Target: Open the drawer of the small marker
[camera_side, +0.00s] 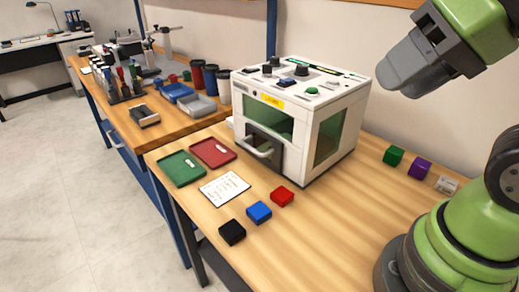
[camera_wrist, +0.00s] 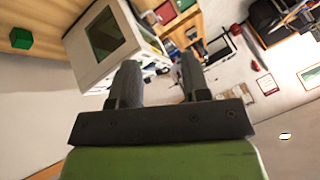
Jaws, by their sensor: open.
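The small marker (camera_side: 328,118) is a white box with knobs and buttons on top and a green window in its side. It stands on the wooden bench in the side view. On its front is a dark panel with a light handle (camera_side: 260,152), and the drawer looks shut. My gripper (camera_side: 394,86) is raised to the upper right of the marker, apart from it. In the wrist view my gripper (camera_wrist: 155,72) has its two fingers apart with nothing between them, and the marker (camera_wrist: 88,62) shows tilted beyond them. The handle cannot be made out there.
Black (camera_side: 232,232), blue (camera_side: 259,212) and red (camera_side: 282,196) blocks lie in front of the marker. Green (camera_side: 181,169) and red (camera_side: 213,152) trays and a paper (camera_side: 224,188) lie left of them. Green (camera_side: 393,156) and purple (camera_side: 419,167) blocks lie right.

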